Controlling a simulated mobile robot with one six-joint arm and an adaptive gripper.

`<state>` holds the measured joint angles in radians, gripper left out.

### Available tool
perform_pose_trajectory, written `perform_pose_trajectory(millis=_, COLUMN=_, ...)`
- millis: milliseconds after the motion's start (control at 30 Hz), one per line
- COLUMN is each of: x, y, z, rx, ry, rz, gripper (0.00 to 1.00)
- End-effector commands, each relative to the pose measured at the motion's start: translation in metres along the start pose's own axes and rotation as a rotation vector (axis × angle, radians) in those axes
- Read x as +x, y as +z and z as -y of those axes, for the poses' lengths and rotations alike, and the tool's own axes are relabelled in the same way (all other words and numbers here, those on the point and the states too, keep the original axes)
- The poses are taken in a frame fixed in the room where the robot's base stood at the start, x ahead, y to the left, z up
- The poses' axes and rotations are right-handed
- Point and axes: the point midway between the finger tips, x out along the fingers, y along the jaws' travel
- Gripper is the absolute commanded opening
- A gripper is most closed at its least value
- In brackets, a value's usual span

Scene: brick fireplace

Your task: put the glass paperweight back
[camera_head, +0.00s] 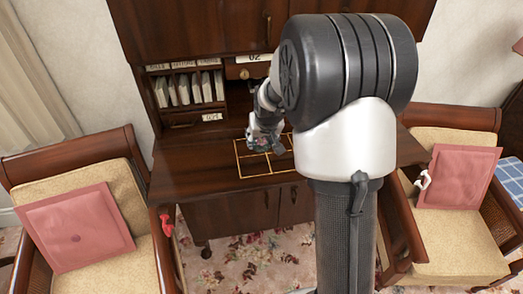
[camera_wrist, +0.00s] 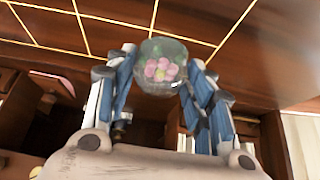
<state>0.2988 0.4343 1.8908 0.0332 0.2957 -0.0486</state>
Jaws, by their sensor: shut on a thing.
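The glass paperweight (camera_wrist: 160,70) is a clear rounded piece with pink flowers inside, seen in the wrist view. My gripper (camera_wrist: 158,82) is shut on it, with the blue-grey fingers on either side. In the head view my gripper (camera_head: 264,140) is over the dark wooden desk, at the left part of a gold-lined grid (camera_head: 240,161) on its top. The paperweight is too small to make out there. My arm hides the right part of the grid. I cannot tell how high the paperweight is above the desk.
The desk's writing surface (camera_head: 187,177) is clear left of the grid. Behind it are pigeonholes with upright papers (camera_head: 190,90) and small drawers with label cards (camera_head: 212,117). Armchairs with pink cushions (camera_head: 75,228) stand at both sides. A small red object (camera_head: 166,225) is at the left armrest.

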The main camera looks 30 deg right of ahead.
Motion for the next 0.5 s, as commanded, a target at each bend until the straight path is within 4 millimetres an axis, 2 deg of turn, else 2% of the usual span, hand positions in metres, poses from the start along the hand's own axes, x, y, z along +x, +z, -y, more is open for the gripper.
perform_pose_trajectory(millis=300, x=0.035, y=0.020, z=0.000, rx=0.001, ry=0.000, rz=0.000, gripper=0.15)
perform_pose_trajectory(millis=500, x=0.036, y=0.020, z=0.000, rx=0.001, ry=0.000, rz=-0.003, gripper=0.15)
